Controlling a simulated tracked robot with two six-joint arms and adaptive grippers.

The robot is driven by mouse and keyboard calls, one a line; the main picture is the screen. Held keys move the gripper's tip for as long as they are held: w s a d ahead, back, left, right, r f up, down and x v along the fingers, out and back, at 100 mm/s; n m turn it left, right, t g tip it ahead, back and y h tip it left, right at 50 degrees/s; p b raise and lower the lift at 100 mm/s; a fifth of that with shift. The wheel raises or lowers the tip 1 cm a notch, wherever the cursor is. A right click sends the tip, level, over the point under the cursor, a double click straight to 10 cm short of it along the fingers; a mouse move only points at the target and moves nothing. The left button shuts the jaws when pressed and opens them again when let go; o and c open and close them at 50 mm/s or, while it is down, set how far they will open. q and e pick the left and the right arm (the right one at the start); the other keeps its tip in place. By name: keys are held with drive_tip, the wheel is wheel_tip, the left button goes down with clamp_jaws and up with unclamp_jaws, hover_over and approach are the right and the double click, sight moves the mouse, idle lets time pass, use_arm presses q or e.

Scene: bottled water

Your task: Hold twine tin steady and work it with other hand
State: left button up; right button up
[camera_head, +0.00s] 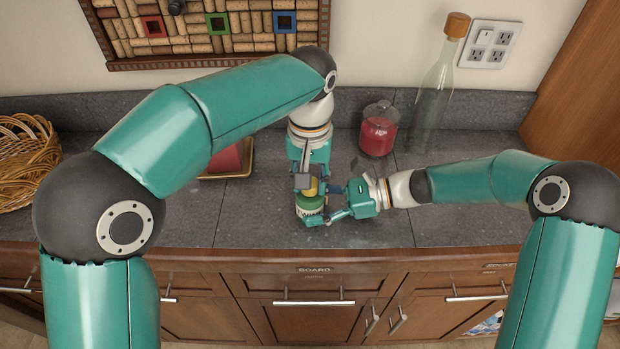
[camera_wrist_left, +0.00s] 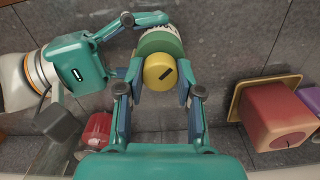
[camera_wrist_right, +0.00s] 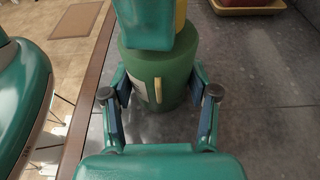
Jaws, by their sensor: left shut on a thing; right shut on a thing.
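The twine tin (camera_head: 311,207) is a green can with a pale label, upright on the grey counter near its front edge. It also shows in the right wrist view (camera_wrist_right: 172,82). My left gripper (camera_head: 307,184) comes down from above and is shut on the knob. My right gripper (camera_head: 328,204) comes in level from the right and is shut around the green body, one finger on each side (camera_wrist_right: 160,90). The left gripper hides part of the tin's top.
A red block on a yellow-rimmed tray (camera_head: 240,174) sits behind left of the tin. A jar with red contents (camera_head: 379,132) and a corked clear bottle (camera_head: 433,95) stand at the back right. A wicker basket (camera_head: 28,165) is far left. Counter between basket and tray is clear.

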use_arm(q)
drive_tip(key=m, duration=1.3)
drive_tip(key=shift+m, duration=0.3)
drive_tip(key=m, duration=1.3)
drive_tip(key=o, duration=1.2)
drive_tip(key=shift+c, duration=0.2)
